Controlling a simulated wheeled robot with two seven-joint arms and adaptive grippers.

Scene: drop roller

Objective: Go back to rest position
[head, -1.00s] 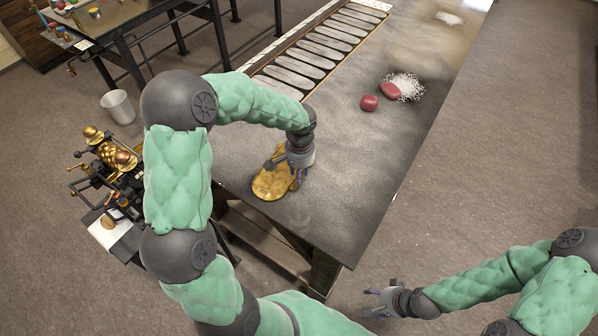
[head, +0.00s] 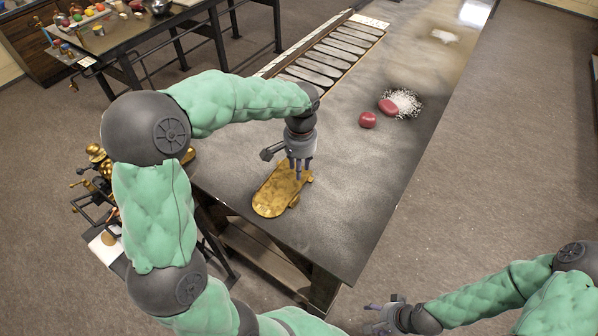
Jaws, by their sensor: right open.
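My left gripper (head: 299,172) points down at the far end of a golden board-like object (head: 276,198), which lies on the grey table near its front edge. The fingertips overlap the object's far end; I cannot tell if they touch it or how far apart the fingers are. My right gripper (head: 372,320) is open and empty at the bottom of the view, off the table's front edge over the floor. Its fingers are partly cut off by the picture's edge.
On the grey table (head: 335,222), two red lumps, one nearer (head: 368,120) and one by white grains (head: 404,101), lie to the right. A slatted rack (head: 335,57) runs along the left. Another table stands far left, and brassy machinery (head: 92,180) is left of my arm.

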